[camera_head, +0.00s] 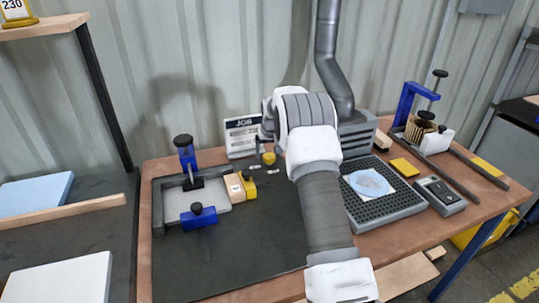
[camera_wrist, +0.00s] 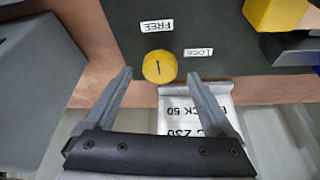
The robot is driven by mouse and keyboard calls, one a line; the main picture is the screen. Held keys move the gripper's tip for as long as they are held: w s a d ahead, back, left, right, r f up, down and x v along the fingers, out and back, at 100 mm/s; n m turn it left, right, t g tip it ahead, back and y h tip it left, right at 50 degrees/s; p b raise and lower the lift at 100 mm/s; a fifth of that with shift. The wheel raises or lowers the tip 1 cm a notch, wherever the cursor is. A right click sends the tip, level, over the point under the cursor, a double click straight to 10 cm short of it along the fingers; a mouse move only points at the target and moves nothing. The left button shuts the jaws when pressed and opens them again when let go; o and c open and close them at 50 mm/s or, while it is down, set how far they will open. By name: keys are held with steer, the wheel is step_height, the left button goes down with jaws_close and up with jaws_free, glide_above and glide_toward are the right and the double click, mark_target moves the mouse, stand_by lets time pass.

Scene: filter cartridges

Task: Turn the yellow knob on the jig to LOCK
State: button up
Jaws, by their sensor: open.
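The yellow knob (camera_wrist: 159,67) is a small round knob with a short dark line on its top, on the dark plate of the jig (camera_wrist: 225,25). The line runs roughly up and down in the wrist view; which end is the pointer I cannot tell. The FREE label (camera_wrist: 156,26) is above the knob and the LOCK label (camera_wrist: 198,52) is to its right, both upside down. My gripper (camera_wrist: 160,76) is open, with a fingertip on either side of the knob and gaps showing. In the head view the knob (camera_head: 269,158) shows beside my arm, which hides most of the gripper.
The jig carries blue clamps (camera_head: 186,155), a grey block (camera_head: 215,200) and a yellow block (camera_head: 245,184). A job sign (camera_head: 243,136) stands behind the knob. A perforated tray (camera_head: 390,212) lies right of my arm. The dark mat's front is clear.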

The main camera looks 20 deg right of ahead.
steer(key=shift+x, duration=0.9)
steer(key=c, duration=1.4)
